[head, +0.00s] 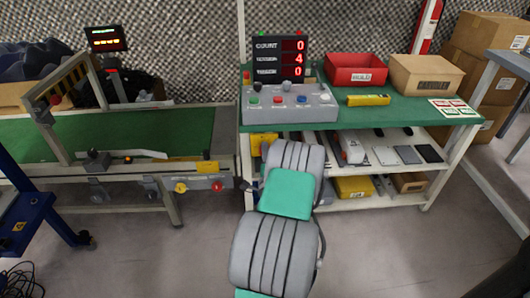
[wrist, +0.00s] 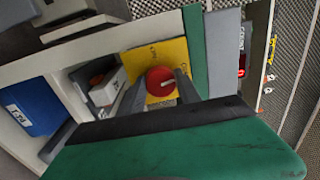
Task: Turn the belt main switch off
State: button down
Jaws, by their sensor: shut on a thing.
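The belt main switch shows in the wrist view as a round red knob (wrist: 160,81) on a yellow plate (wrist: 146,57). The knob has a pale mark across its face; the lettering on the plate is too small to read. My gripper (wrist: 161,88) has its two grey fingers on either side of the knob, shut on it. In the head view the yellow plate (head: 262,139) shows in part below the left front of the green-topped bench (head: 400,112). My arm hides the knob and the gripper's fingertips there.
A control box (head: 290,105) with buttons and a red-digit display stand on the bench, beside a red bin (head: 355,70) and a tan bin (head: 424,76). Shelves with parts lie below. A green conveyor (head: 195,130) is at left, with a blue frame (head: 30,205) nearer. Floor at right is clear.

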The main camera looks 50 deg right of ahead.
jog(key=shift+m, duration=0.8)
jog(key=c, duration=0.9)
grip_release()
jog(key=shift+o, duration=0.2)
jog(key=shift+s, duration=0.1)
jog(key=b+v, duration=0.1)
jog(key=v, duration=0.6)
jog(key=shift+s+a, duration=0.15)
jog(key=shift+a, duration=0.15)
